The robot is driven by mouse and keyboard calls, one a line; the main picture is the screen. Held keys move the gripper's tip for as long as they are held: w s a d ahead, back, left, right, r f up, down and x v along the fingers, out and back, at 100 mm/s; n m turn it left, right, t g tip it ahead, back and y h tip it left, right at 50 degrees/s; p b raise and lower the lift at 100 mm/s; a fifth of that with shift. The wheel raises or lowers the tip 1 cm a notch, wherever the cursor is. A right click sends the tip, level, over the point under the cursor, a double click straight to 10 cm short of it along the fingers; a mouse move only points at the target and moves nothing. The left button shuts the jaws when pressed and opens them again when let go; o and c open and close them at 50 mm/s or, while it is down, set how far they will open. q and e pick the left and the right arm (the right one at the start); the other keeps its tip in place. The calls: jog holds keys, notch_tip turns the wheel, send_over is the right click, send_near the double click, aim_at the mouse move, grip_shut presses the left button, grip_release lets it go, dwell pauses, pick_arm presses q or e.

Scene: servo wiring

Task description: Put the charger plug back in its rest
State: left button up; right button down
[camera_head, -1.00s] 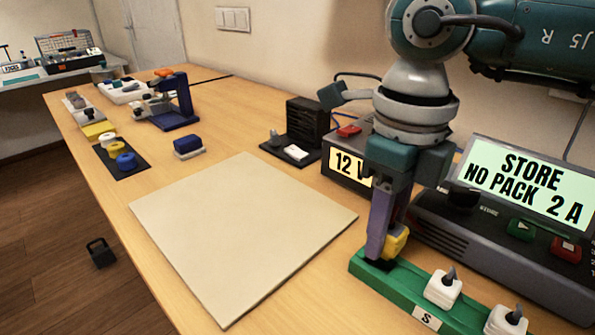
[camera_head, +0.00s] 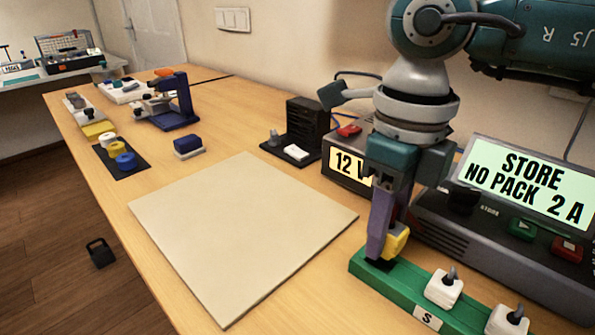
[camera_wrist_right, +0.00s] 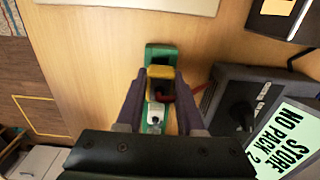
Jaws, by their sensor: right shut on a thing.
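The yellow charger plug (camera_head: 397,242) is between the fingers of my right gripper (camera_head: 386,250), which is shut on it. It is over the far left end of a green block (camera_head: 411,276) marked S, which looks like the rest. A dark part shows under the plug at the block's top, partly covered by a finger; I cannot tell whether the plug is fully seated. In the right wrist view the plug (camera_wrist_right: 160,72) shows between the two fingers, with the green block (camera_wrist_right: 160,51) beneath and a red lead beside it. My left gripper is not in view.
Two white plugs (camera_head: 443,289) stand along the green block. The charger (camera_head: 450,225), its screen reading "STORE NO PACK 2 A", is close on the right. A 12 V box (camera_head: 344,168) stands behind the gripper. A bare beige mat (camera_head: 240,235) lies to the left.

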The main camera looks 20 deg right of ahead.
jog(key=shift+f, duration=0.15)
jog(key=shift+f+b, duration=0.35)
jog(key=shift+b, duration=0.05)
jog(key=shift+f+b, duration=0.65)
jog(key=shift+f, duration=0.1)
jog(key=c, duration=0.9)
grip_release()
jog(key=shift+r, duration=0.1)
jog(key=o, duration=0.5)
jog(key=shift+c, duration=0.2)
notch_tip(320, 180, up, 10)
jog(key=shift+s+a, duration=0.1)
jog(key=shift+a, duration=0.05)
